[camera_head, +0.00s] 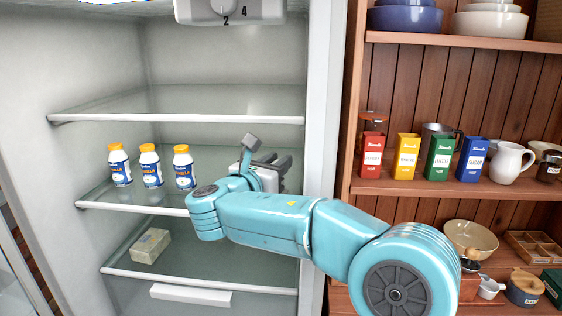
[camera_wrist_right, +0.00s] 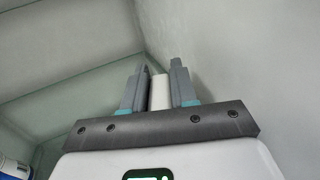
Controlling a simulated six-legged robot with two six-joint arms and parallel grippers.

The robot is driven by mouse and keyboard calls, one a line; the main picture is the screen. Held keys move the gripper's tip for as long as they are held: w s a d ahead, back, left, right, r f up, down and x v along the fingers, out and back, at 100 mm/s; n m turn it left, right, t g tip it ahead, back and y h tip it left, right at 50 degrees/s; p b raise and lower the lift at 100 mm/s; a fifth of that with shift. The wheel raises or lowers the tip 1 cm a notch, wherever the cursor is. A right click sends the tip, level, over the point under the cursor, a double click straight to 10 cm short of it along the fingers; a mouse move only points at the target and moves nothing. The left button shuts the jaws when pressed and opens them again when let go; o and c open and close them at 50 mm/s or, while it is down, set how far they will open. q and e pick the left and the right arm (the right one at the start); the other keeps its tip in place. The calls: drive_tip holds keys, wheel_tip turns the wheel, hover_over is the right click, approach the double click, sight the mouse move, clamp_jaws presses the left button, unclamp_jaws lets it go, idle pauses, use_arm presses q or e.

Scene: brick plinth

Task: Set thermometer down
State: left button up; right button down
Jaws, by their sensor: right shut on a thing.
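My right gripper (camera_head: 280,160) reaches into the open fridge, just above the middle glass shelf (camera_head: 230,203) at its right side, near the right inner wall. In the right wrist view my right gripper (camera_wrist_right: 158,82) is shut on a narrow white thing, which I take to be the thermometer (camera_wrist_right: 159,93). Only part of it shows between the two grey fingers. In the head view I cannot make it out, and I cannot tell whether it touches the shelf. My left gripper is not in view.
Three white bottles with orange caps (camera_head: 150,166) stand at the left of the middle shelf. A pale box (camera_head: 150,246) lies on the lower shelf. An upper shelf (camera_head: 180,119) runs above my gripper. A wooden cupboard (camera_head: 450,45) with tins and crockery stands right of the fridge.

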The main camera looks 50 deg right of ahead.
drive_tip(key=shift+f+x, duration=0.25)
drive_tip(key=shift+x, duration=1)
drive_tip(key=shift+f, duration=0.15)
drive_tip(key=shift+a, duration=0.2)
drive_tip(key=c, duration=0.9)
unclamp_jaws()
drive_tip(key=shift+d, duration=0.15)
